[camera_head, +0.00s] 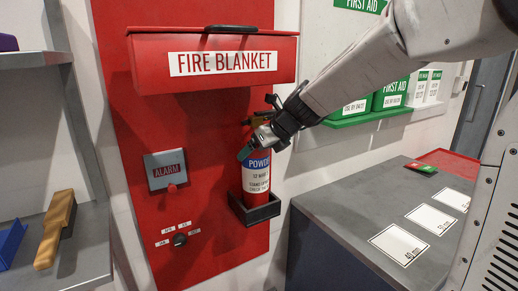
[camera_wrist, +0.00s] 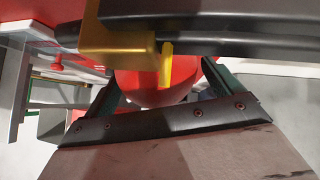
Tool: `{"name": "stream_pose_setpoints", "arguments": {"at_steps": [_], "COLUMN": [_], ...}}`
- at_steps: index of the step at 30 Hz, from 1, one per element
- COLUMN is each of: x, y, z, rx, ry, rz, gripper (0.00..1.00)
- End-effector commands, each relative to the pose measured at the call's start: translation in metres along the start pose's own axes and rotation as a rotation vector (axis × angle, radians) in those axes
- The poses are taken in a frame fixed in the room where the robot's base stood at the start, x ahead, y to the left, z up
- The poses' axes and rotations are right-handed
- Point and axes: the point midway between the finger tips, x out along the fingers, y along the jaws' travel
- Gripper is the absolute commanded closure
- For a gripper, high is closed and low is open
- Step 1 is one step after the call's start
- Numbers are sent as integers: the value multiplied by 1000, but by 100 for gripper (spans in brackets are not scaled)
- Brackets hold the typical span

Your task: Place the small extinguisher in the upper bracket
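A red extinguisher (camera_head: 256,182) with a blue and white label marked "POWD…" stands upright in a black bracket (camera_head: 262,213) on the red wall panel. It is the only extinguisher I see. My gripper (camera_head: 254,146) is at its upper part, below the valve, coming from the right. In the wrist view, the red body (camera_wrist: 155,92) lies between the two fingers of my gripper (camera_wrist: 163,80); firm contact cannot be made out. A yellow part (camera_wrist: 120,42) and a black hose or handle (camera_wrist: 215,30) cross close to the camera. No second bracket is discernible.
A red fire blanket box (camera_head: 215,62) juts out just above the extinguisher. An alarm box (camera_head: 166,169) and a knob (camera_head: 179,240) are on the panel to the left. A grey counter (camera_head: 345,212) with white marked areas stands at the right, below a green first aid shelf (camera_head: 372,116).

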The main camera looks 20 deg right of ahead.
Motion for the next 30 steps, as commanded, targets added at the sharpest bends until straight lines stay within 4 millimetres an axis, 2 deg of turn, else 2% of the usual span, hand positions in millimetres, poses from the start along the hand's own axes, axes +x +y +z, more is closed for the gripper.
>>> {"name": "stream_pose_setpoints", "arguments": {"at_steps": [5,10,21,30], "x": [-6,-35,-94,-115], "y": [0,-1,-1,3], "z": [1,2,-62,-84], "rx": [-1,-2,3,-26], "ry": [-2,-5,-2,4], "rz": [-1,-3,-2,6], "gripper": [8,8,8,8]}}
